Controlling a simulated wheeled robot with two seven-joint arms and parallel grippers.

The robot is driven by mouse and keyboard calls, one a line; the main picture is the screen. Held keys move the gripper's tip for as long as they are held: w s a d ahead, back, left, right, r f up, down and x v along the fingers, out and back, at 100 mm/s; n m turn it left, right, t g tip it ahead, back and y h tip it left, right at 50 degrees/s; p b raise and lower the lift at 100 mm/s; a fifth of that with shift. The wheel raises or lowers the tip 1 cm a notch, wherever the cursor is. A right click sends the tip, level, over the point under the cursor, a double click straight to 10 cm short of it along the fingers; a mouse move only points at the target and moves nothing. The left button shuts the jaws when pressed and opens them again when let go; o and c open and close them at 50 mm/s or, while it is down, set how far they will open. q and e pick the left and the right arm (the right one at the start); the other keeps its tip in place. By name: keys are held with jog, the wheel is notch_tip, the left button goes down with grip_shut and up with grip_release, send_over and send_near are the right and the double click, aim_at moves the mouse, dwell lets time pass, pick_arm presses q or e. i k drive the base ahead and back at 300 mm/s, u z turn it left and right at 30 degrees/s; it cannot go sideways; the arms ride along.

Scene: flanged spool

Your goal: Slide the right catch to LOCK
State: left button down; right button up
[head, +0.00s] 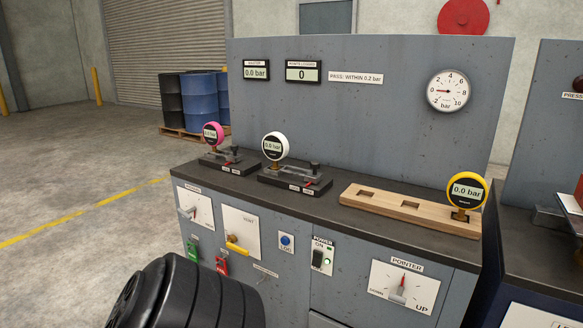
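Two black gauge stations stand on the dark bench top. The right station (284,182) carries a white-rimmed gauge (275,146) reading 0.0 bar. Its catch, with a dark upright knob (314,169), sits toward the right end of its grey bar. A small red patch shows beside the knob's foot. Small labels run along the station's front edge, too small to read surely. The left station (228,161) carries a pink gauge (212,134) and a similar catch (234,150). Neither of my grippers is in view.
A wooden holder (385,207) with two empty sockets and a yellow gauge (467,190) lies right of the stations. The front panel has switches, a blue button (286,241) and a POINTER dial (398,290). A black ribbed shape hides the lower left front.

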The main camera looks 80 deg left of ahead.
aim_at(315, 177)
jog(key=u, duration=0.85)
jog(key=i, duration=0.75)
jog(key=u, duration=0.8)
